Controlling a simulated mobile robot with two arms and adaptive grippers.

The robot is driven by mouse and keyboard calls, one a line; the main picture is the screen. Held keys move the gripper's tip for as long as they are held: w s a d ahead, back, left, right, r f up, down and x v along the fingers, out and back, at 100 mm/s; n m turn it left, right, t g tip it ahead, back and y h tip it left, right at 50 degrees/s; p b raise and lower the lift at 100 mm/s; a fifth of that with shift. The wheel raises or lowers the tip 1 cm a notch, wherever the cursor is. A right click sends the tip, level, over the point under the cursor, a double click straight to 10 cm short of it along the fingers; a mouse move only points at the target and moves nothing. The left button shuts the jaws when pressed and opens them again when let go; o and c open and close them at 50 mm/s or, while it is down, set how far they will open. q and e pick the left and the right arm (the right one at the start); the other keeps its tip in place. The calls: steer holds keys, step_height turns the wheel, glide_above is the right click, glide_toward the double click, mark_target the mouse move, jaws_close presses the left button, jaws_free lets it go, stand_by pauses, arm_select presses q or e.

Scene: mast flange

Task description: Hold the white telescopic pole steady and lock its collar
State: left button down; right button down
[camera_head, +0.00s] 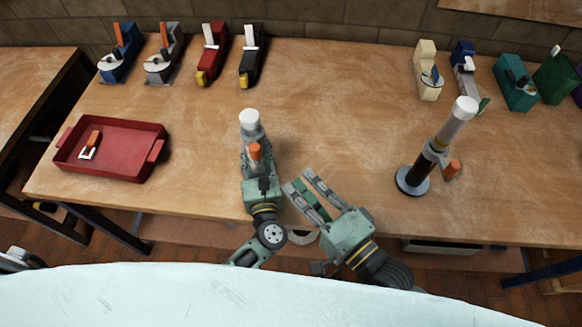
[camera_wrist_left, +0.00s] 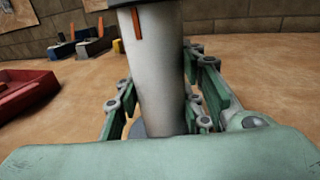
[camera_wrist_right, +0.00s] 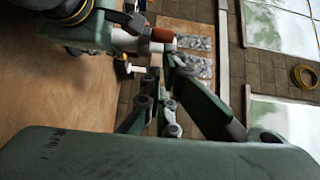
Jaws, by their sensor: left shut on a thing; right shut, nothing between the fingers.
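The white telescopic pole (camera_head: 250,121) stands at the middle of the bench with a white top and an orange lever (camera_head: 254,151) on its side. My left gripper (camera_head: 257,182) is shut around the pole's lower part. In the left wrist view the pale tube (camera_wrist_left: 152,75) fills the space between the fingers, under a dark collar (camera_wrist_left: 150,3) with an orange strip. My right gripper (camera_head: 299,180) is shut and empty, to the right of the pole and apart from it. In the right wrist view the orange-brown lever end (camera_wrist_right: 162,35) lies beyond its fingertips. The pole's foot is mostly hidden.
A red tray (camera_head: 80,166) at the left holds a small orange and white clamp. Several coloured tools line the bench's back. Bench between the poles is clear.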

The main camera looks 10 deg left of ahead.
mark_target(259, 154)
arm_select(q)
steer(key=shift+w, duration=0.1)
arm_select(e)
steer(key=w+r+n+g+y, duration=0.4)
steer(key=w+n+g+y, duration=0.15)
steer(key=n, duration=1.05)
step_height(259, 154, down, 4)
steer(key=d+r+n+g, duration=0.1)
steer(key=d+n+g, duration=0.2)
steer(key=n+g, duration=0.5)
steer(key=a, duration=0.3)
steer(key=a+n+t, duration=0.1)
steer(key=a, duration=0.2)
steer(key=w+a+n+h, duration=0.1)
steer(key=a, duration=0.3)
steer(key=shift+f+t, duration=0.25)
steer(key=shift+t, duration=0.1)
steer(key=shift+a, duration=0.1)
